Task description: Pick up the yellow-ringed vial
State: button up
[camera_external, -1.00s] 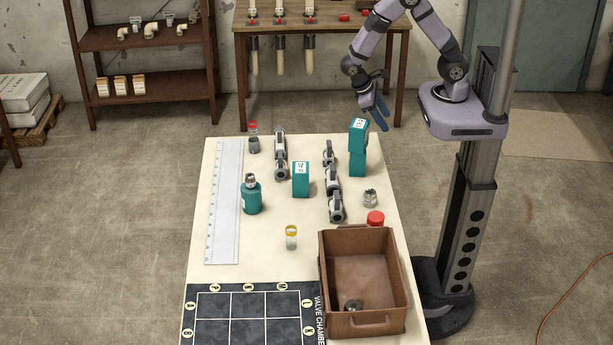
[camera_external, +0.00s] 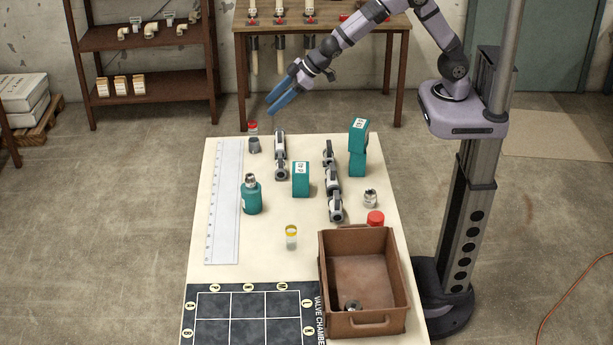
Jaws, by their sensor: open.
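The yellow-ringed vial (camera_external: 291,237) stands upright on the cream table, left of the brown bin. It is small and clear with a yellow ring at its top. My gripper (camera_external: 271,108) has blue fingers and is open and empty. It is in the air past the table's far edge, well away from the vial, on the side of the red-capped vial. Nothing hides the yellow-ringed vial.
A brown bin (camera_external: 326,285) stands right of the vial, with a red-capped item (camera_external: 375,218) behind it. Teal boxes (camera_external: 301,180), a teal bottle (camera_external: 251,197) and grey valve rows (camera_external: 332,185) stand farther back. A ruler (camera_external: 224,200) lies left. Bare tabletop surrounds the vial.

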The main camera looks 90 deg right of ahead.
aim_at(288, 236)
jog(key=w+a+r+n+t+y+b, duration=0.35)
jog(key=a+r+n+t+y, duration=0.2)
jog(key=a+r, duration=0.85)
jog(key=s+a+f+n+g+y+b, duration=0.1)
jog(key=a+f+b, duration=0.5)
jog(key=f, duration=0.6)
jog(key=s+a+f+n+g+y+b, duration=0.2)
jog(key=s+a+f+g+b, duration=0.2)
jog(key=f, duration=0.8)
jog(key=s+a+f+n+g+y+b, duration=0.2)
jog(key=s+a+f+b, duration=0.2)
jog(key=a+f+b, duration=0.4)
notch_tip(288, 236, down, 5)
jog(key=shift+r+g+y+b, duration=0.15)
jog(key=shift+g+y+b, duration=0.15)
jog(key=shift+b, duration=0.4)
jog(key=shift+r+p+x, duration=0.1)
jog(key=shift+p+x, duration=0.15)
jog(key=shift+x, duration=1.6)
jog(key=shift+r+p+x, duration=0.15)
jog(key=shift+p+x, duration=0.1)
jog(key=shift+x, duration=1.6)
jog(key=shift+w, duration=0.2)
jog(key=c, duration=1.1)
